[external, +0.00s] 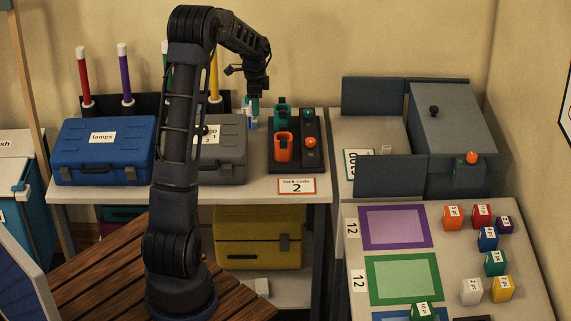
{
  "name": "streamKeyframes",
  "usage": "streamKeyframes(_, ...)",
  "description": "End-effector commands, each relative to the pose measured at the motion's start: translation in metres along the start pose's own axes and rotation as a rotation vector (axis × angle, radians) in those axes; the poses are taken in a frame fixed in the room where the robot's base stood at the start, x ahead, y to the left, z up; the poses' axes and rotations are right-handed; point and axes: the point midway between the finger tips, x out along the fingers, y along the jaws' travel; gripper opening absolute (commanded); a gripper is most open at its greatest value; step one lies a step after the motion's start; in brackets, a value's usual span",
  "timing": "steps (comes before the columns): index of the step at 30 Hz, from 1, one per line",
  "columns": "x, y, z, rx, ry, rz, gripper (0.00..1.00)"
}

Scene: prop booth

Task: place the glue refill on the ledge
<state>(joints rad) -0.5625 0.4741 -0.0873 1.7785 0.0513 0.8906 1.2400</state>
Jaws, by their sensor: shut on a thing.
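The refill is small and partly covered by the fingers. I cannot tell whether its lower end touches the table surface. No part of the view is marked as the ledge, so I cannot tell which surface it is.
A blue lamps case (103,157) and a grey case (228,160) stand left. A black stand (290,162) with orange and green pieces is close right of my gripper. Upright coloured tubes (125,72) stand behind. A grey box (447,125) with raised panels stands at right.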

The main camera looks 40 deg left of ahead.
Motion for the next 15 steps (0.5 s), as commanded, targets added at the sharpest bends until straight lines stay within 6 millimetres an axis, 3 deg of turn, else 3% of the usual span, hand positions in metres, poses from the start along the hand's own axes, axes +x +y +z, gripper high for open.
streamKeyframes(15,0.112,0.001,0.000,-0.002,-0.001,0.003,0.14)
